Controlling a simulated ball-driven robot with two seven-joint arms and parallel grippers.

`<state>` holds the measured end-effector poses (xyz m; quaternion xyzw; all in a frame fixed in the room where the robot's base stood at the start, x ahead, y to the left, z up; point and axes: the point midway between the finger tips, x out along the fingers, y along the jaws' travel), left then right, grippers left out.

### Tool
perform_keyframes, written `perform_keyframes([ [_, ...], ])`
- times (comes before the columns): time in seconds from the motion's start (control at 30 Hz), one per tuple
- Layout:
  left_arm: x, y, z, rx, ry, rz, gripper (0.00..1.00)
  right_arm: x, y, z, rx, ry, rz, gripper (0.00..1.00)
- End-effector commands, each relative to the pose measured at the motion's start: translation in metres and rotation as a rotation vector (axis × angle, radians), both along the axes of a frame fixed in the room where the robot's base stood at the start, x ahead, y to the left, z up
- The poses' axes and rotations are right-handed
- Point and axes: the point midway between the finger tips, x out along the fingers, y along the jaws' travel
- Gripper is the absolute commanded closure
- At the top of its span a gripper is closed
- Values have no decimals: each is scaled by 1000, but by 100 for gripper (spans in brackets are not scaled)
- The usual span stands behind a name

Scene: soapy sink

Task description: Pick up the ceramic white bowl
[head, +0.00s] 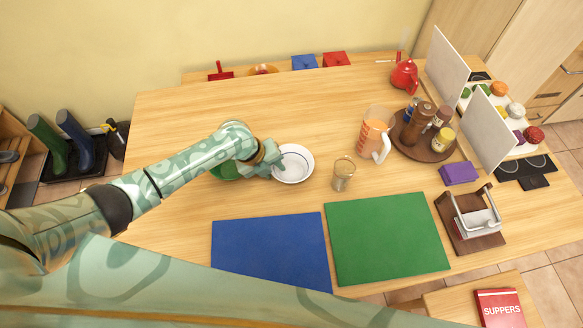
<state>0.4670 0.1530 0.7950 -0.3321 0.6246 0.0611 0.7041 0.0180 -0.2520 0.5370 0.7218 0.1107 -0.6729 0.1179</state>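The white ceramic bowl (295,165) stands upright on the wooden table, with a thin dark ring around its inside. My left gripper (275,160) is at the bowl's left rim, and its fingers overlap that edge in the head view. The fingers are small and partly hidden by the wrist, so I cannot tell whether they are closed on the rim. The bowl looks level and at table height. My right gripper is not in view.
A glass (343,174) stands close to the bowl's right. Beyond it are a pitcher (373,137) and a round tray (434,152) of jars. A blue mat (270,250) and green mat (388,238) lie in front. A green item (226,172) is partly behind my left arm.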

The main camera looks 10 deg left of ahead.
Motion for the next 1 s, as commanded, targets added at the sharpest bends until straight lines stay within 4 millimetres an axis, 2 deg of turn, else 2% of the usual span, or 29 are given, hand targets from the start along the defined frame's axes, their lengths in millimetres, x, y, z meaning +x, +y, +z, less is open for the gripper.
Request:
perform_keyframes([
  [0.2, 1, 0, 0, 1, -1, 0, 67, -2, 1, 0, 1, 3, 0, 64],
  [0.23, 1, 0, 0, 1, -2, 1, 73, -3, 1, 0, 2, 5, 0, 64],
  [0.33, 1, 0, 0, 1, -1, 0, 100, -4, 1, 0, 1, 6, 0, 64],
  [0.63, 1, 0, 1, 0, -2, 1, 100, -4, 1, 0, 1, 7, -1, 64],
  [0.73, 2, 0, 7, 0, -4, 0, 100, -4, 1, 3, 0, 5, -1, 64],
  [0.87, 2, 0, 32, 0, -7, -1, 100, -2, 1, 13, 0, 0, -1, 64],
  [1.0, 3, 0, 65, 0, -8, 0, 100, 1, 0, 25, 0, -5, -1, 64],
])
